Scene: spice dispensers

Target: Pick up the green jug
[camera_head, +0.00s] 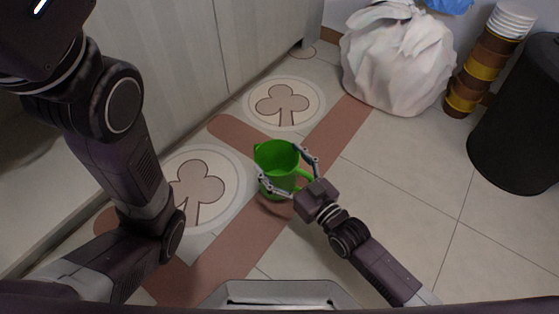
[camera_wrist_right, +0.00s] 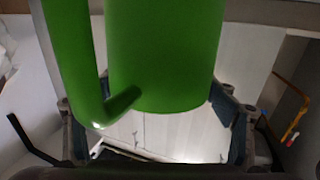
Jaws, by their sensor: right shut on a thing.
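The green jug (camera_head: 277,167) is in the middle of the head view, upright, with its handle toward my right gripper. My right gripper (camera_head: 286,168) is shut on the jug, with one finger on each side of its body. In the right wrist view the green jug (camera_wrist_right: 165,50) fills the upper middle, its handle at the left, between the fingers of my right gripper (camera_wrist_right: 155,130). I cannot tell for sure whether the jug's base touches the floor. My left arm comes in at the left of the head view, but its gripper does not show.
A white bag (camera_head: 398,58) stands on the floor at the back. A stack of brown and yellow cups (camera_head: 481,68) and a dark bin (camera_head: 520,120) are at the right. A pale cabinet front (camera_head: 170,60) runs along the left. The tiled floor (camera_head: 400,170) between is clear.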

